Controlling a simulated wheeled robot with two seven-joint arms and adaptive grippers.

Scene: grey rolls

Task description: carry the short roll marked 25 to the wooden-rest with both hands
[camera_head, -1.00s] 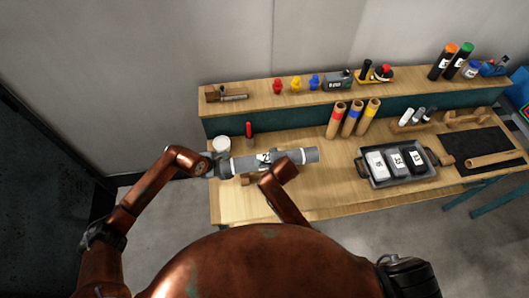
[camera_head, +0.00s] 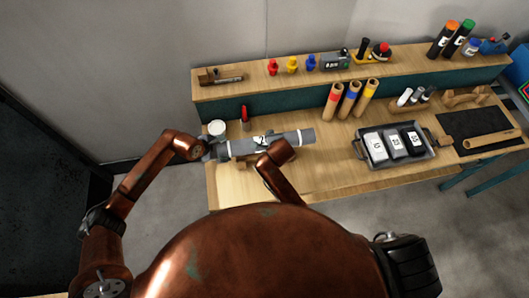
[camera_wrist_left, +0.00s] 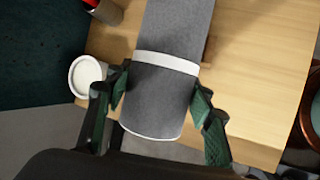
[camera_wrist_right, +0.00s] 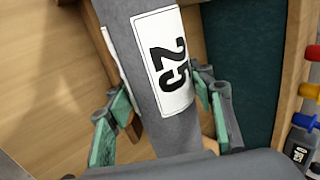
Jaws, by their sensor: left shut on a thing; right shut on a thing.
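The short grey roll (camera_head: 240,148) lies level above the left part of the bench, with white bands near its ends. Its label, 25, shows in the right wrist view (camera_wrist_right: 165,60). My left gripper (camera_head: 212,149) is shut on the roll near its left end; the left wrist view shows its fingers (camera_wrist_left: 162,95) on both sides. My right gripper (camera_wrist_right: 163,105) is shut around the roll beside the label. A wooden piece (camera_head: 243,163) shows below the roll; I cannot tell whether they touch. A wooden rest (camera_head: 467,97) stands at the bench's back right.
A white cup (camera_head: 216,128) and a red tool (camera_head: 244,114) stand close behind the roll's left part. Upright tubes (camera_head: 350,98) stand behind and to its right. A grey tray (camera_head: 429,157) and a dark mat (camera_head: 480,122) are farther right. Bare bench (camera_head: 330,180) lies before the tubes.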

